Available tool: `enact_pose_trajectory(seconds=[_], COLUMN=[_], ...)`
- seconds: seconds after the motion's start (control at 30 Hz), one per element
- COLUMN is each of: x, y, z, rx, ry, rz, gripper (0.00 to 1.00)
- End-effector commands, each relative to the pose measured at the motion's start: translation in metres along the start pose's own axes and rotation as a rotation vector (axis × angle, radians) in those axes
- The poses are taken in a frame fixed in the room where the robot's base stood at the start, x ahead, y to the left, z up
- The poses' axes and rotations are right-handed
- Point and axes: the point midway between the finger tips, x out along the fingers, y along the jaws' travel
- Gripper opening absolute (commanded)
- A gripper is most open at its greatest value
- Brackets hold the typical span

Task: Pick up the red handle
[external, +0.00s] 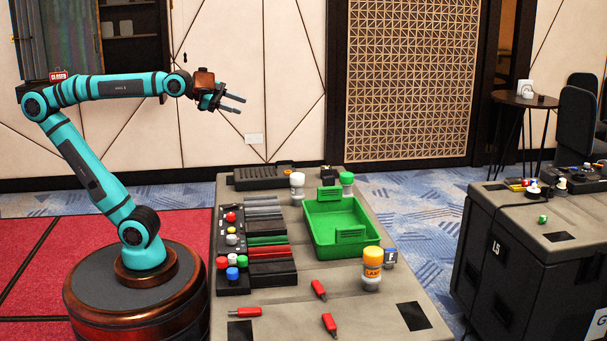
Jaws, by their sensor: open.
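Three small red pieces that look like handles lie on the grey tabletop's near part: one at the left (245,312), one in the middle (319,290) and one nearest the front edge (329,324). A longer red bar (268,250) also lies in a dark rack, beside a green bar. I cannot tell which of these is the red handle. My gripper (240,104) is open and empty. It is raised well above the table's far left part, with its fingers pointing right, apart from all the red pieces.
A green tray (325,258) stands mid-table. An orange-capped bottle (371,268) and a small blue-and-white item (390,257) stand right of the red pieces. A black button panel (232,263) is at left. White-topped (297,186) and green-topped (347,184) bottles stand behind.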

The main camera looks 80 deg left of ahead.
Motion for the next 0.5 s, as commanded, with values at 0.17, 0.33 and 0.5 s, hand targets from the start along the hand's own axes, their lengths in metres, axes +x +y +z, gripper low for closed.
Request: enact_pose_trajectory(seconds=[0.17, 0.33, 0.5], x=[0.043, 0.079, 0.111], y=[0.035, 0.075, 0.122], z=[-0.025, -0.046, -0.065], rx=[0.216, 0.433, 0.655], ry=[-0.074, -0.124, -0.155], rz=[0.139, 0.276, 0.422], gripper=[0.45, 0.45, 0.45])
